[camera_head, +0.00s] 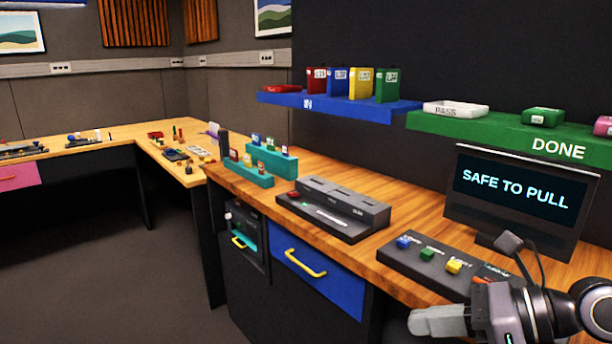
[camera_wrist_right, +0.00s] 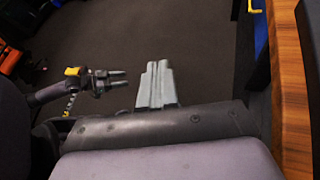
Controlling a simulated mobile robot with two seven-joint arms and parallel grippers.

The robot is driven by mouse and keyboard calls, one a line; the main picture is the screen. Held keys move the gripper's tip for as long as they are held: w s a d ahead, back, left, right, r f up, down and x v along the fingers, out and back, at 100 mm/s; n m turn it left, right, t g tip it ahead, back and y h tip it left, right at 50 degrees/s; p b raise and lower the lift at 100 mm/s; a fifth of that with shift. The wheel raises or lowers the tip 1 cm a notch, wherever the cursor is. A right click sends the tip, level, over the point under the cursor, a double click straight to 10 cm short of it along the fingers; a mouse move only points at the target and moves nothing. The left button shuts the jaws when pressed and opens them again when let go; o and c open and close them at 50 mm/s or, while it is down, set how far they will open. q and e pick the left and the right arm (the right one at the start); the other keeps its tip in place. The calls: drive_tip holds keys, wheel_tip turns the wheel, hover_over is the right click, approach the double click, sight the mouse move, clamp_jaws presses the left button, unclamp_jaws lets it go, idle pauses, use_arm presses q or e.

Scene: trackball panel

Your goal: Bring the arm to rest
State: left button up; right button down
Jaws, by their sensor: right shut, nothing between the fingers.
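My right gripper (camera_head: 438,321) is at the lower right of the head view, just in front of the wooden bench (camera_head: 405,262). Its grey fingers are closed together and empty. In the right wrist view the same fingers (camera_wrist_right: 157,84) show shut over the dark floor (camera_wrist_right: 195,40). Another gripper, which looks like my left one (camera_wrist_right: 112,80), shows small at the left of the right wrist view. It is clear of my right fingers, and its jaw opening is too small to judge. The left arm does not show in the head view.
A panel with blue, green and yellow buttons (camera_head: 428,254) lies behind my right gripper. A monitor (camera_head: 516,196) reads "SAFE TO PULL". A dark dock (camera_head: 335,215) stands further left. The bench edge and a blue drawer (camera_head: 315,280) are close by. Floor at left is clear.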

drive_tip(key=s+a+m+t+y, duration=0.1)
drive_tip(key=a+m+y, duration=0.3)
drive_tip(key=m, duration=0.1)
drive_tip(key=d+f+m+t+h+p, duration=0.1)
drive_tip(key=d+f+m+t+h, duration=0.35)
drive_tip(key=m, duration=1.05)
drive_tip(key=d+f+m+t+h+p, duration=0.2)
drive_tip(key=f+m+t+h, duration=0.35)
drive_tip(key=f+m, duration=0.6)
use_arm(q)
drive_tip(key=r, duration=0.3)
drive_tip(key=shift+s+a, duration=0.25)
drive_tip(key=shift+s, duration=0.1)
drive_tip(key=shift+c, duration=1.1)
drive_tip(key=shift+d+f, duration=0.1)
use_arm(e)
drive_tip(key=s+d+f+m+g+h, duration=0.1)
drive_tip(key=s+f+m+g+h, duration=0.2)
drive_tip(key=s+f+m, duration=1)
drive_tip(key=g, duration=0.2)
drive_tip(key=shift+d+f+g+h, duration=0.15)
drive_tip(key=shift+d+g+h, duration=0.1)
drive_tip(key=shift+g+h, duration=0.15)
